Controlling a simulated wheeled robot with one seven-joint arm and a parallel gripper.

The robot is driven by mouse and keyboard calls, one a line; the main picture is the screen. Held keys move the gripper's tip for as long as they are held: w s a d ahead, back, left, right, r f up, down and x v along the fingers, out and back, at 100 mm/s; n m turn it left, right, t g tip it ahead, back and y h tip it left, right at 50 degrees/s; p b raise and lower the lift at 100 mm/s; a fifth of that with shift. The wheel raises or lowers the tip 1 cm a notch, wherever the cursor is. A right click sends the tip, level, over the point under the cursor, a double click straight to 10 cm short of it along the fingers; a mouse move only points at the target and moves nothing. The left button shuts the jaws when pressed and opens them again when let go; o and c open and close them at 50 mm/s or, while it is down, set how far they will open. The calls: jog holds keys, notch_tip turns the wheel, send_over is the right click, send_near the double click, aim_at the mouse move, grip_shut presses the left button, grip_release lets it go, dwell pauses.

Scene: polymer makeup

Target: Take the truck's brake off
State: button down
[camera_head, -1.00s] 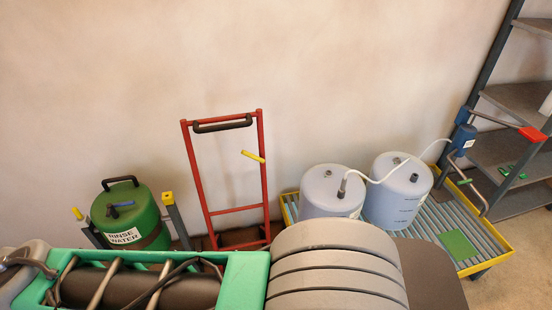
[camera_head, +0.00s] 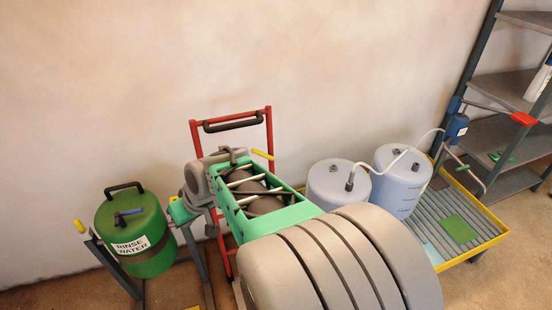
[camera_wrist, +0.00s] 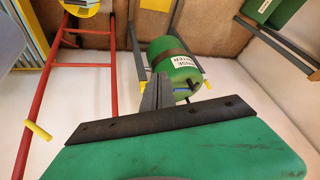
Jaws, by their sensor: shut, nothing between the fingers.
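The truck is a red upright hand-truck frame (camera_head: 271,130) with a dark top handle, standing against the wall behind my arm. A yellow-ended lever (camera_head: 262,155) sticks out at its right rail. In the wrist view the red frame (camera_wrist: 82,75) runs along the left side, and the yellow lever end (camera_wrist: 38,131) is at lower left. My gripper (camera_wrist: 157,80) is shut and empty, seen in front of the green drum and apart from the lever. In the head view my arm hides the truck's lower middle, and I cannot tell the lever's brake state.
A green rinse-water drum (camera_head: 148,255) sits in a grey stand with yellow-tipped posts at left. Two pale drums (camera_head: 337,187) (camera_head: 400,180) with a white hose stand on a yellow-edged grated pallet (camera_head: 468,205). Grey shelving (camera_head: 500,90) stands at right.

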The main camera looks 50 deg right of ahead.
jog(key=w+d+f+m+t+b, duration=0.1)
jog(key=w+d+f+m+t, duration=0.1)
jog(key=d, duration=0.4)
jog(key=w+d+f+m+t, duration=0.1)
jog(key=w+d+f+t, duration=0.1)
jog(key=d, duration=0.5)
jog(key=s+d+r+m+t+h+b, duration=0.1)
jog(key=s+d+m+t+h, duration=0.25)
jog(key=d, duration=0.75)
jog(key=s+d+r+m+t+h+b, duration=0.15)
jog(key=s+d+m+h, duration=0.3)
jog(key=d, duration=0.65)
jog(key=p, duration=0.2)
send_near(268, 156)
jog(key=w+d+r, duration=0.2)
jog(key=w+r, duration=0.1)
jog(key=r, duration=0.1)
jog(key=shift+m+y, duration=0.3)
jog(key=w+f, duration=0.1)
jog(key=w, duration=0.1)
jog(key=w+f, duration=0.1)
jog(key=w, duration=0.1)
jog(key=shift+a+f, duration=0.2)
jog(key=shift+f, duration=0.15)
jog(key=shift+s, duration=0.1)
